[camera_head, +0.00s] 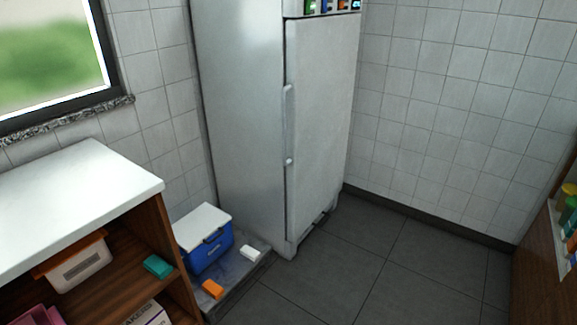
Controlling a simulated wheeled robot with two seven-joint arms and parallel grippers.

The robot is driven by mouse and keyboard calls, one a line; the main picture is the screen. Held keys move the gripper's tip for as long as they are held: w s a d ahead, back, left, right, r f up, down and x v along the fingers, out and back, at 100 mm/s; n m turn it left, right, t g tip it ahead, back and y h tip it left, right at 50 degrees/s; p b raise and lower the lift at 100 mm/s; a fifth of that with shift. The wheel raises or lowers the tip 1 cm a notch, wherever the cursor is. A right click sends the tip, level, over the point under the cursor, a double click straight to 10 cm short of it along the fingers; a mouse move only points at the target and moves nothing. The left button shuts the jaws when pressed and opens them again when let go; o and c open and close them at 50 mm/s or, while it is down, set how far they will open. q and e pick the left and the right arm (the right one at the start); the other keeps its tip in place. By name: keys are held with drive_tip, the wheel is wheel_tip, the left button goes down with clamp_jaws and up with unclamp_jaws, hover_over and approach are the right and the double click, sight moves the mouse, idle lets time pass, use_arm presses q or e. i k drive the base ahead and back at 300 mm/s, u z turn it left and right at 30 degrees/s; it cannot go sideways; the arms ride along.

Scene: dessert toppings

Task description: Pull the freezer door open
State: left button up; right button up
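The freezer (240,110) is a tall white-grey unit standing in the corner in the head view. Its door (322,130) faces right and looks shut against the body. A long vertical handle (288,125) runs along the door's left edge. A strip with small coloured items or labels shows above the door at the top edge of the picture. Neither of my grippers shows in this view, and nothing touches the handle.
A wooden shelf unit with a white top (80,205) stands at the left. A blue cooler with a white lid (207,250) sits by the freezer's left side, near an orange block (212,289) and a white block (250,253). The grey floor (390,265) before the door is clear.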

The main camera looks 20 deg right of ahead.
sight(321, 52)
drive_tip(key=z, duration=0.4)
drive_tip(key=i, duration=0.4)
drive_tip(key=z, duration=0.75)
drive_tip(key=i, duration=0.9)
drive_tip(key=u, duration=0.75)
drive_tip(key=i, duration=0.65)
drive_tip(key=u, duration=0.65)
